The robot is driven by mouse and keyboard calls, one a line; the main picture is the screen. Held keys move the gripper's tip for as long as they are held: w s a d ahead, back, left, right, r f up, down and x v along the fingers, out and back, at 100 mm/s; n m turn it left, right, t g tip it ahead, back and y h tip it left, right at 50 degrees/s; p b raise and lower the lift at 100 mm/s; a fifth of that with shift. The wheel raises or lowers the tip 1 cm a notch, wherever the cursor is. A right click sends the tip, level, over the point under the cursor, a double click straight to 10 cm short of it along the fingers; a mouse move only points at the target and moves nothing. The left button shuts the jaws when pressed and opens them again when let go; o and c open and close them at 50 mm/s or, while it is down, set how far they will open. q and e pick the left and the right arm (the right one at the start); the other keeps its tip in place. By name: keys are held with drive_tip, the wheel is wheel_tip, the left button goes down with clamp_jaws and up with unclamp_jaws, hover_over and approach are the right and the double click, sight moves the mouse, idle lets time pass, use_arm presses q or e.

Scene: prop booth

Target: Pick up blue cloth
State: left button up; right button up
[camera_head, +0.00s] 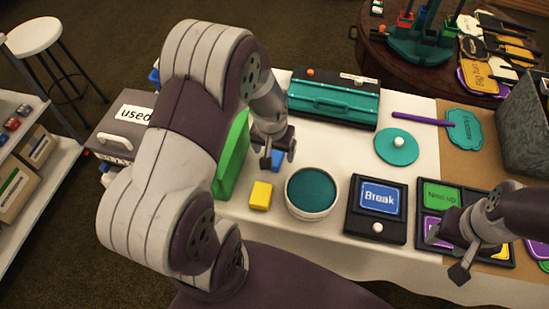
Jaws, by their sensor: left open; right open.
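A small blue piece (277,160) lies on the white table behind the yellow block; my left gripper partly hides it, and I cannot tell whether it is cloth. My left gripper (278,156) is open, with its fingers right over or around the blue piece; whether they touch it is unclear. My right gripper (447,253) is open and empty at the right, over the front edge of the tray of coloured cards.
A yellow block (261,195), a round teal-topped tub (312,193) and a "Break" box (377,210) stand nearby. A green upright panel (231,155) is just left of my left gripper. A teal case (333,100) lies behind. White tabletop (350,150) is free between them.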

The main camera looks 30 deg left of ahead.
sight(273, 156)
use_arm(q)
drive_tip(key=f, duration=0.2)
drive_tip(key=a+f, duration=0.1)
drive_tip(key=shift+w+f, duration=0.15)
drive_tip(key=shift+w, duration=0.2)
drive_tip(key=shift+s+d, duration=0.15)
drive_tip(key=shift+d, duration=0.05)
drive_tip(key=shift+c, duration=0.7)
drive_tip(key=c, duration=1)
use_arm(e)
drive_tip(key=shift+w+a+f, duration=0.1)
drive_tip(key=shift+a+f, duration=0.1)
drive_tip(key=shift+a, duration=0.1)
use_arm(q)
drive_tip(key=shift+r, duration=0.2)
drive_tip(key=shift+r, duration=0.35)
drive_tip(key=r, duration=0.2)
drive_tip(key=w+r, duration=0.1)
drive_tip(key=r, duration=0.1)
drive_tip(key=shift+w, duration=0.1)
drive_tip(key=w+r, duration=0.2)
drive_tip(key=w, duration=0.1)
drive_tip(key=w+r, duration=0.2)
drive_tip(key=w, duration=0.2)
drive_tip(key=w+r, duration=0.2)
drive_tip(key=w, duration=0.1)
drive_tip(key=shift+w, duration=0.3)
use_arm(e)
drive_tip(key=shift+r, duration=0.4)
